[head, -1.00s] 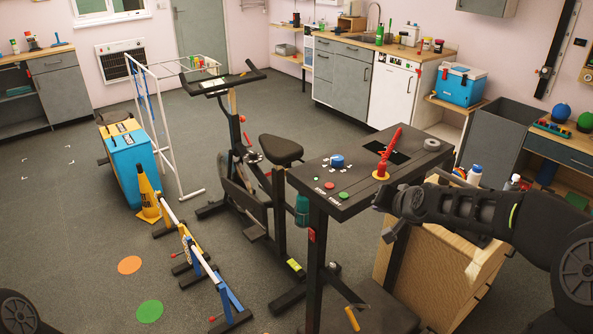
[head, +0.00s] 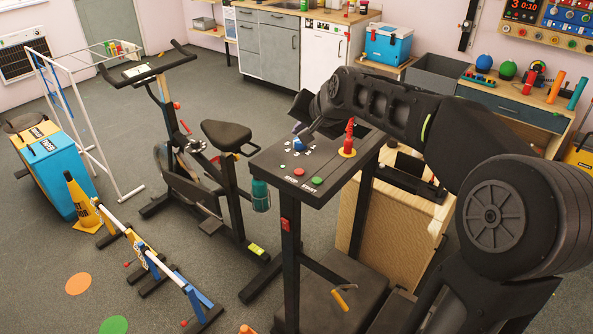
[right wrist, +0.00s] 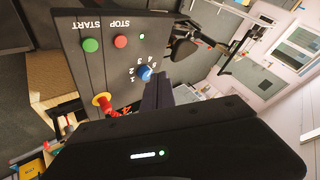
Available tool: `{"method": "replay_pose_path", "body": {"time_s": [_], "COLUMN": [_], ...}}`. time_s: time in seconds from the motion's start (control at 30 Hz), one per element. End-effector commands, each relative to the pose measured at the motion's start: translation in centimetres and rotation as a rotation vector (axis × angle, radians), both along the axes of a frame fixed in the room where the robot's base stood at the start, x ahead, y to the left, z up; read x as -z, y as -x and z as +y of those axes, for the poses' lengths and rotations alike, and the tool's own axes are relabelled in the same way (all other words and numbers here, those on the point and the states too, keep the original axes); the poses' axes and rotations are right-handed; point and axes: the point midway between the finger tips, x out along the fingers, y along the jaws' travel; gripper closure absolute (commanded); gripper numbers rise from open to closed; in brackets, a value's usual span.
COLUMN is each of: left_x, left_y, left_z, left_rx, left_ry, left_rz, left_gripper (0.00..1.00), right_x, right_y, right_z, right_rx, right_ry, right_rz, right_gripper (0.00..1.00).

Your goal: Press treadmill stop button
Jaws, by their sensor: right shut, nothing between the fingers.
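The dark treadmill console (head: 268,166) stands on a post at the centre of the head view. Its red stop button (head: 298,171) sits near the front edge, left of the green start button (head: 317,181). Both also show in the right wrist view, the red stop button (right wrist: 120,41) beside the green one (right wrist: 90,45). My right gripper (right wrist: 157,92) is shut and empty, its tips close to the blue knob (right wrist: 145,73); I cannot tell if they touch. The stop button is uncovered and apart from the gripper. My left gripper is out of view.
A red lever on a yellow base (head: 347,152) stands on the console, right of the buttons. A green bottle (head: 260,194) hangs at the console's left side. An exercise bike (head: 227,135) stands to the left, a wooden cabinet (head: 400,235) to the right.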

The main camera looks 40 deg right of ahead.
Motion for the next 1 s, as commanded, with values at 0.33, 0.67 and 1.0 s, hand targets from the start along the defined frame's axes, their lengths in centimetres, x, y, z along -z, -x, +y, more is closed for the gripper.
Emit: {"method": "replay_pose_path", "body": {"time_s": [0.33,0.67,1.0], "left_x": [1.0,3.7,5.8], "left_y": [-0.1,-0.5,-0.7], "left_z": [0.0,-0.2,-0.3], "left_rx": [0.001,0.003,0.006], "left_ry": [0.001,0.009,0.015], "left_rz": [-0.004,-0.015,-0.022], "left_gripper": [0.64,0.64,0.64], "right_x": [1.5,5.8,8.7], "right_y": [0.0,0.0,0.0], "right_z": [0.0,0.0,0.0], "right_rx": [-0.001,0.0,-0.001], "right_ry": [0.001,0.0,0.0], "right_rz": [0.0,0.001,-0.001], "right_gripper": [1.0,1.0,1.0]}}
